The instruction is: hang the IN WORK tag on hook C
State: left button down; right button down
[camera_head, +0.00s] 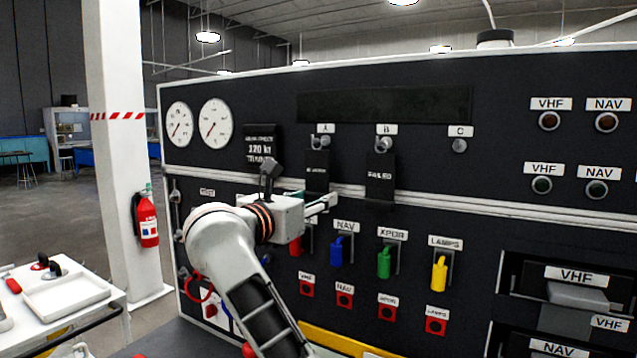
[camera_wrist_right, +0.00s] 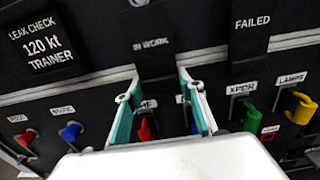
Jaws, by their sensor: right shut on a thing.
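The black IN WORK tag (camera_head: 317,172) hangs below hook A (camera_head: 321,141); its lettering reads clearly in the right wrist view (camera_wrist_right: 150,44). My right gripper (camera_head: 322,200) is at the tag's lower part. In the right wrist view its two teal-lined fingers (camera_wrist_right: 158,100) stand at the tag's side edges, shut on it. The tag's lower end is partly hidden by the gripper. Hook C (camera_head: 459,145), at the right under the C label, is a bare peg with nothing on it. My left gripper is not in view.
A FAILED tag (camera_head: 380,178) hangs from hook B (camera_head: 384,145), between A and C. A black leak-check placard (camera_head: 262,146) is left of hook A. Coloured levers, such as the blue one (camera_head: 337,250), stick out below the pale ledge (camera_head: 480,203).

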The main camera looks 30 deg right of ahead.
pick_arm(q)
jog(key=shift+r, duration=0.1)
pick_arm(e)
jog(key=shift+s+a, duration=0.2)
jog(key=shift+a, duration=0.15)
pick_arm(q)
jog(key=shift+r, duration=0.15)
pick_arm(e)
jog(key=shift+v, duration=1.25)
